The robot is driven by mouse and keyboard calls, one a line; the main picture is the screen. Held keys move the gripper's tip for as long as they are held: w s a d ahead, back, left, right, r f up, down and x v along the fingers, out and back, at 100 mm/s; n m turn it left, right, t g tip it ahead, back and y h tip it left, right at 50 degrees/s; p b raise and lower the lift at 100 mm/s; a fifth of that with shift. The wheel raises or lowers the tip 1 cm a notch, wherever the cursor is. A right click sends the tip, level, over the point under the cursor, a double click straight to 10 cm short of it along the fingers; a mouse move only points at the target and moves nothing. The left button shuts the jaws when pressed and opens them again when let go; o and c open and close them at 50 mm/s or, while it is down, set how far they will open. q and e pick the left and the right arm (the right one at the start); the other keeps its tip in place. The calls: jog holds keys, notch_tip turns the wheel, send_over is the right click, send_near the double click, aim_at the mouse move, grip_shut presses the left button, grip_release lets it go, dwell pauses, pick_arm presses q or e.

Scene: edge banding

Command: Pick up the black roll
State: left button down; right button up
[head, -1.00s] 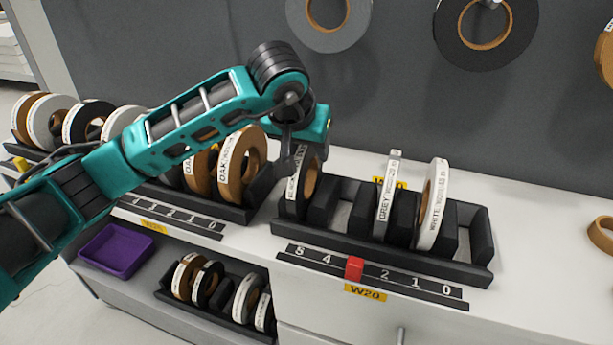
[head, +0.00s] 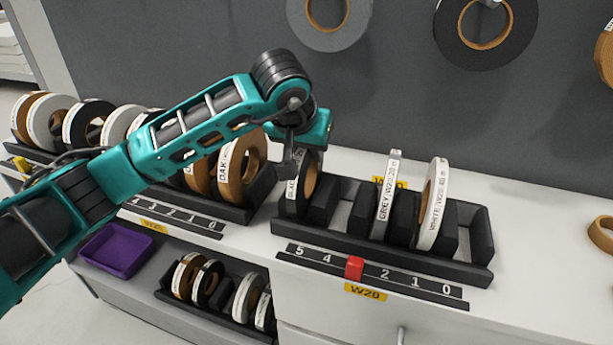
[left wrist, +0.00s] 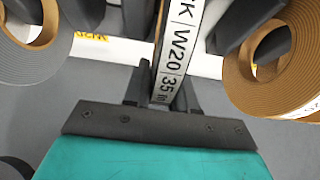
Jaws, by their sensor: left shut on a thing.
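The black roll (head: 292,196) stands upright in the leftmost slot of the W20 rack (head: 424,262) in the head view. It has a white label band and a brown core. In the left wrist view the label on the black roll (left wrist: 174,58) reads "K W20 35", and the band runs down between my fingers. My left gripper (left wrist: 165,90) is shut on the roll's rim. In the head view my left gripper (head: 292,158) is at the roll's upper edge, and the wrist partly hides it. My right gripper is not in view.
A grey roll (head: 384,205) and a white roll (head: 433,205) stand farther right in the same rack. Brown oak rolls (head: 236,172) stand in the rack to the left. A red marker (head: 354,268) sits on the number strip. Large rolls hang on the wall behind.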

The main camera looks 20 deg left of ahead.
pick_arm(q)
jog(key=shift+r, duration=0.15)
dwell(0.4)
notch_tip(320, 180, up, 20)
jog(key=p, duration=0.1)
dwell(0.4)
dwell(0.4)
